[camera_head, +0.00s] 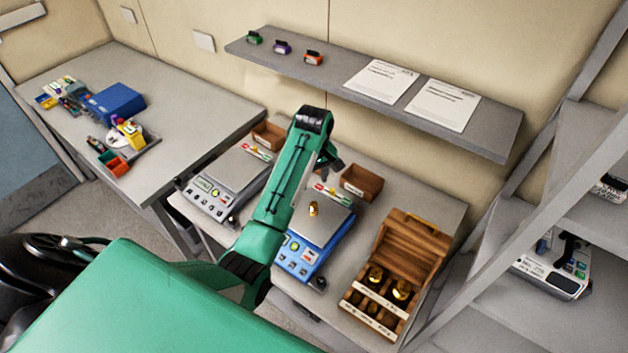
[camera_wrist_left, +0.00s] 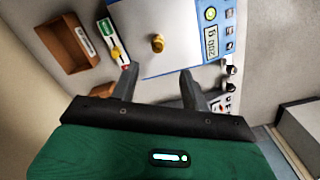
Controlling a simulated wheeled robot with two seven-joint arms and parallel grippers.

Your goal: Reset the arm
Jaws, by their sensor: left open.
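My left arm reaches in from the lower left in the head view, with its left gripper (camera_head: 328,160) over the back of the bench, near the blue scale. In the left wrist view the gripper (camera_wrist_left: 158,85) has its fingers apart with nothing between them. A blue scale (camera_head: 308,249) stands under the arm with a small brass weight (camera_head: 313,208) on its plate. The scale (camera_wrist_left: 212,32) and the weight (camera_wrist_left: 158,43) also show in the left wrist view, ahead of the fingers. My right gripper is not in view.
A grey scale (camera_head: 213,197) stands left of the arm. A wooden box (camera_head: 418,247) with brass weights is at the right. Small brown bins (camera_head: 361,182) line the back. A shelf (camera_head: 493,135) with papers hangs above. A side table (camera_head: 190,110) stands at left.

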